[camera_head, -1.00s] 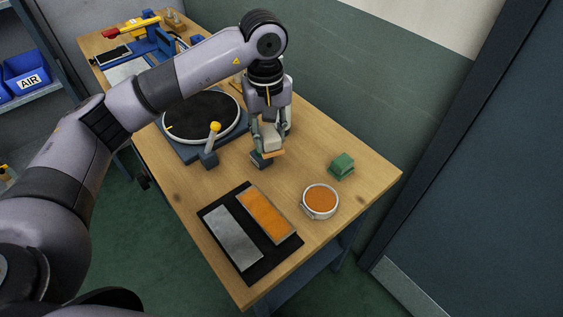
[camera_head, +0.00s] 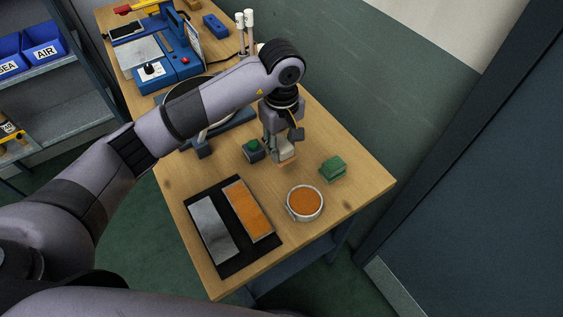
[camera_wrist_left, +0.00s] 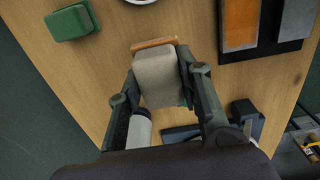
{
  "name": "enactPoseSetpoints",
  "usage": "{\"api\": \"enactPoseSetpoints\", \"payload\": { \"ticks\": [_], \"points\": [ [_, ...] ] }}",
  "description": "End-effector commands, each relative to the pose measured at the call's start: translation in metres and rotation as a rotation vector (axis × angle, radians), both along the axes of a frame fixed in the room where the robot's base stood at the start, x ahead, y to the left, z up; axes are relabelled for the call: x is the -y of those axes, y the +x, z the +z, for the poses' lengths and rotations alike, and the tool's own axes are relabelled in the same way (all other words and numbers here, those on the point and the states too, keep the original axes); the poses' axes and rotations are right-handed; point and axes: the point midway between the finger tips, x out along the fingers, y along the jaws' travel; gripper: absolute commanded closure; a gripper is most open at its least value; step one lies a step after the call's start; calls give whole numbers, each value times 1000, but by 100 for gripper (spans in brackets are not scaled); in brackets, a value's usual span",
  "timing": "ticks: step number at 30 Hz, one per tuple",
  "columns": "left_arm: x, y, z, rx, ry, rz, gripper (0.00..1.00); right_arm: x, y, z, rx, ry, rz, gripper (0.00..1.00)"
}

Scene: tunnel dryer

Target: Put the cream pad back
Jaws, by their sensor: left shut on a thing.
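My left gripper (camera_head: 284,148) is shut on the cream pad (camera_head: 286,151), a pale block with a thin orange-brown layer along its underside. The left wrist view shows the cream pad (camera_wrist_left: 157,80) between the two fingers (camera_wrist_left: 158,88), over bare wood. In the head view it is just right of a small dark block with a green top (camera_head: 253,149). Whether the pad touches the table is hard to tell. A green pad (camera_head: 333,169) lies to its right, apart from it; it also shows in the left wrist view (camera_wrist_left: 70,23). My right gripper is out of view.
A round tin with orange contents (camera_head: 305,203) stands near the front right of the table. A black mat (camera_head: 233,268) holds an orange plate (camera_head: 248,210) and a grey plate (camera_head: 213,230). A turntable, partly hidden by my arm, and a blue machine (camera_head: 165,65) stand farther back.

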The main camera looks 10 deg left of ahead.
Motion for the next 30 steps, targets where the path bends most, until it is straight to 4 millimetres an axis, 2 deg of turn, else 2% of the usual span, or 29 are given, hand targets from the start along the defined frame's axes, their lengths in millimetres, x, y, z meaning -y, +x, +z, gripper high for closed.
{"api": "enactPoseSetpoints", "payload": {
  "ticks": [1,6,14,20,30],
  "points": [
    [0,-2,-11,-7,0,-1,90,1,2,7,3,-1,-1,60],
    [1,-1,-41,-4,-1,-1,90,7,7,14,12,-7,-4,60],
    [0,-1,-61,-2,-1,0,90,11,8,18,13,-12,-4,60],
    [1,-1,-90,-2,-1,-1,90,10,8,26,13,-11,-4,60],
    [0,0,-97,1,0,-2,90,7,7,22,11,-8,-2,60]
  ]
}}
